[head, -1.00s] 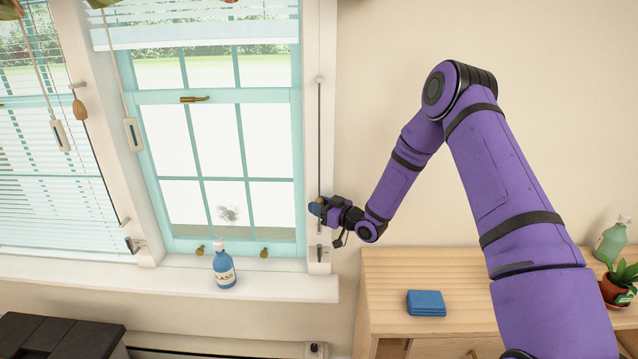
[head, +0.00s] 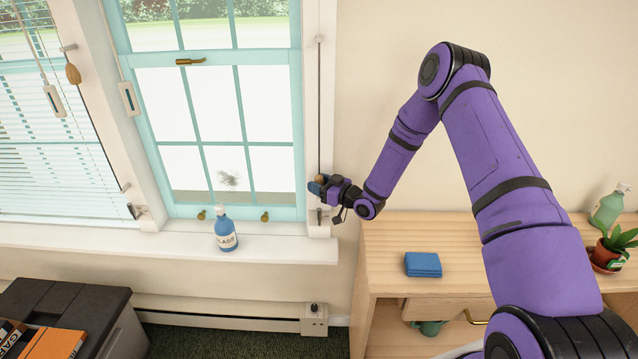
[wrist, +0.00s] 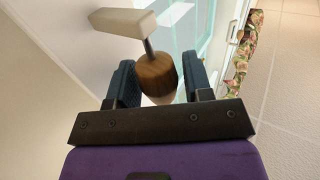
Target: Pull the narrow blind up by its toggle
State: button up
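The toggle (wrist: 156,74) is a brown wooden knob with a paler lower end, on a dark cord. In the wrist view it sits between my two dark blue finger pads, filling almost all of the gap. In the head view the toggle (head: 320,180) is small beside the fingertips, and its cord (head: 319,110) runs straight up the right side of the window frame. My gripper (head: 317,187) is shut on the toggle, above the lower bracket on the frame. The narrow blind itself is out of the head view, above its top edge.
A wooden cabinet (head: 455,237) carries a folded blue cloth (head: 423,264). A wider lowered blind (head: 45,160) hangs at left. A floral valance (wrist: 240,55) shows in the wrist view.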

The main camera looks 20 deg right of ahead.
jog(key=v, duration=1)
jog(key=shift+s+d, duration=0.3)
